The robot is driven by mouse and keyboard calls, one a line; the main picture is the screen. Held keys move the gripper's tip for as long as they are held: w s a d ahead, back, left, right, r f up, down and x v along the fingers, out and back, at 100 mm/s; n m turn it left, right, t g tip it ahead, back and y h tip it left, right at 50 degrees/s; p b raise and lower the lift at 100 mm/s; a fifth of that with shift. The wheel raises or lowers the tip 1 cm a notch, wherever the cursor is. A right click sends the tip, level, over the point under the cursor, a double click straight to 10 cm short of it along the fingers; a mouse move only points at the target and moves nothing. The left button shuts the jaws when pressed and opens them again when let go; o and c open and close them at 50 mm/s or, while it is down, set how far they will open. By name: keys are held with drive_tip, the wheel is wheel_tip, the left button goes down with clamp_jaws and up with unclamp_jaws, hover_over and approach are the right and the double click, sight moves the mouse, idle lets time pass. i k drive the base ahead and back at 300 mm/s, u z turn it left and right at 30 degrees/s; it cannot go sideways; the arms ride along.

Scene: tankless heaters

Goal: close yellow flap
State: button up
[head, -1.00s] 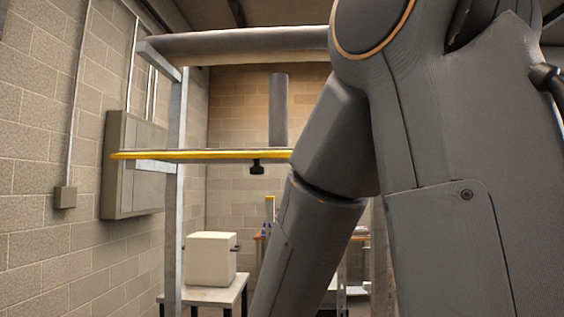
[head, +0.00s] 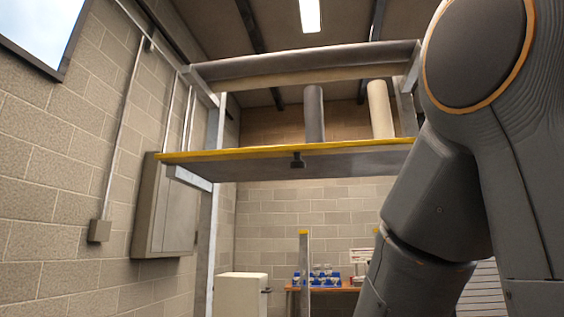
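The yellow-edged flap (head: 235,167) is a wide grey panel with a bright yellow edge. It lies roughly level, high up on a metal frame, and I see it from below. A small black handle (head: 298,160) sits at the middle of its front side. The right end of the flap reaches close to my arm in the picture. My arm fills the right side of the view. My gripper is out of view below the picture, so its state is hidden.
A grey pipe (head: 314,113) and a pale one (head: 380,108) stand upright beyond the flap. A long grey roll (head: 305,65) crosses above it. A metal post (head: 208,235) holds the left side. A wall box (head: 165,212) and a white box (head: 240,294) are left and below.

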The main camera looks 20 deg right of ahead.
sight(297, 150)
drive_tip(key=z, duration=0.9)
drive_tip(key=k, duration=0.95)
drive_tip(key=u, duration=1.55)
